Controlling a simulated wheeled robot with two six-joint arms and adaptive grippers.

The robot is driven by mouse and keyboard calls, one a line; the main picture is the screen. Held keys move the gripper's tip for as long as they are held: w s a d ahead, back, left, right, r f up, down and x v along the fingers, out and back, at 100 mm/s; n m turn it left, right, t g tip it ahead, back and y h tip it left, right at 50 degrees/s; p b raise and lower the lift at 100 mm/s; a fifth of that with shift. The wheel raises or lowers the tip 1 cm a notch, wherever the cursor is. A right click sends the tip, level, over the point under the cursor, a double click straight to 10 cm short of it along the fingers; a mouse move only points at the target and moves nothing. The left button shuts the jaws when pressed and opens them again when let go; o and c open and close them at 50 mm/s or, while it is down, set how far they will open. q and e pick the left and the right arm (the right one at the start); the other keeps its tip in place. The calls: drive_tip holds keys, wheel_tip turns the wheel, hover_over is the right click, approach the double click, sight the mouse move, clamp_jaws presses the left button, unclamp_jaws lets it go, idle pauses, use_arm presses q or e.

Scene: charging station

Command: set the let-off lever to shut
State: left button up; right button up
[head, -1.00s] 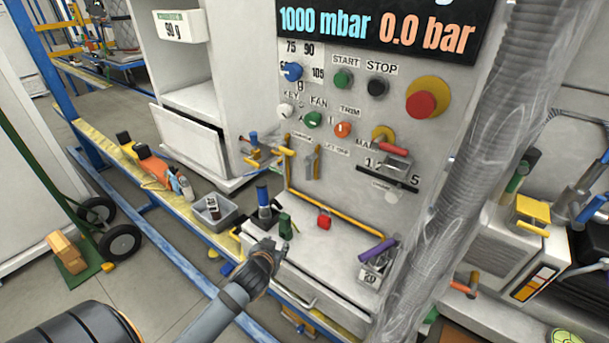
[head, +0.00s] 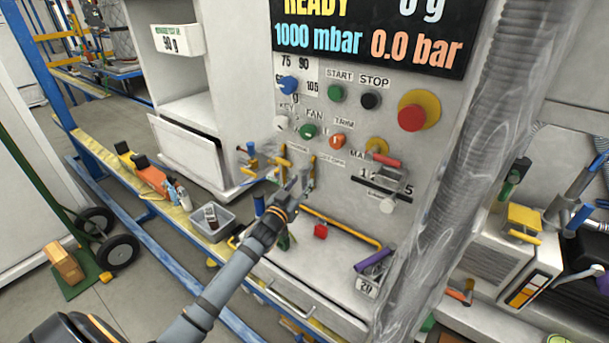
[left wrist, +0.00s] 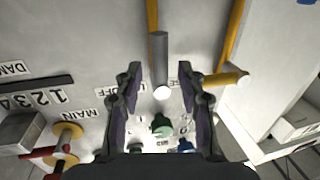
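The let-off lever is a grey bar (left wrist: 159,60) with a pale round end, in the middle of the left wrist view. A partly covered label ending in "OFF" (left wrist: 110,92) is beside it. My left gripper (left wrist: 163,72) is open, one finger on each side of the bar, with gaps visible on both sides. In the head view my left gripper (head: 299,185) is in front of the lower panel and largely hides the lever. My right gripper is not in view.
A yellow-handled lever (left wrist: 225,80) is close beside the finger at right in the wrist view. Knobs, a red emergency button (head: 411,117) and a red-handled valve (head: 385,160) are on the panel. A red padlock (head: 321,231) and grey bin (head: 212,222) are lower down.

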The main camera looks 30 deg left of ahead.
sight(303, 181)
use_arm(q)
drive_tip(key=shift+w+a, duration=0.1)
drive_tip(key=shift+w, duration=1.55)
clamp_jaws()
